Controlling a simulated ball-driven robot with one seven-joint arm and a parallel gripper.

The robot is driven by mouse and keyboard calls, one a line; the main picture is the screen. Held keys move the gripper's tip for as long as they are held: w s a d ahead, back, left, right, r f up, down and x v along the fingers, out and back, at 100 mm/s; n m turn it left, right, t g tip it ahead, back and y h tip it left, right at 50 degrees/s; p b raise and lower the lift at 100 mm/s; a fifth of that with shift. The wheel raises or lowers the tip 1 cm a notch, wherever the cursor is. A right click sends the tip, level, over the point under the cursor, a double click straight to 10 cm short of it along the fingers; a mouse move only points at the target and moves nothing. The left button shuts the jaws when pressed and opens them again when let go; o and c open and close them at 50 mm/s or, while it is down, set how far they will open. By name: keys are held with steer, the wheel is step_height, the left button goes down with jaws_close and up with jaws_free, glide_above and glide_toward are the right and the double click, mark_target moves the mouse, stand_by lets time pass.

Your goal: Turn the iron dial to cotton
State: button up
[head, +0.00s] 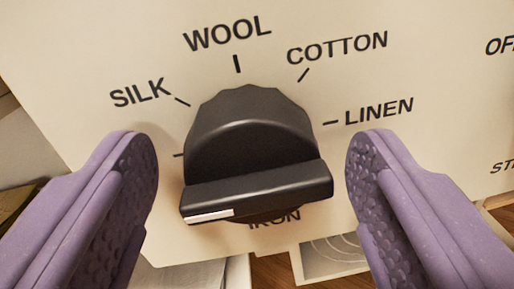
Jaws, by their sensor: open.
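The iron dial (250,125) is a black ridged knob with a raised grip bar, mid-picture on a cream panel (440,60). The bar lies nearly level, and its white pointer line is at its left end. It points left, roughly toward an unlabelled-looking tick below SILK; any label there is hidden behind my left finger. The COTTON label (337,48) is at the upper right of the dial, between WOOL and LINEN. My gripper (252,155) is open, with one purple finger on each side of the dial and a visible gap to it on both sides.
The word IRON (274,219) is partly hidden under the dial. More lettering, cut off by the picture's edge, begins at the right, from a neighbouring control. Below the panel are a wooden surface (272,272) and a pale card (335,256) with curved lines.

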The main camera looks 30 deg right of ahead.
steer(key=c, duration=1)
steer(key=shift+m, duration=0.3)
steer(key=m, duration=0.5)
steer(key=shift+r, duration=0.1)
steer(key=m+y, duration=0.1)
steer(key=m, duration=0.8)
steer(key=shift+d+m, duration=0.1)
steer(key=shift+m, duration=0.3)
steer(key=m, duration=0.3)
steer(key=shift+s+y, duration=0.1)
steer(key=shift+y, duration=0.3)
steer(key=m, duration=0.6)
steer(key=shift+d+f+m+t, duration=0.1)
steer(key=shift+f+m+t, duration=0.1)
steer(key=shift+m+t, duration=0.15)
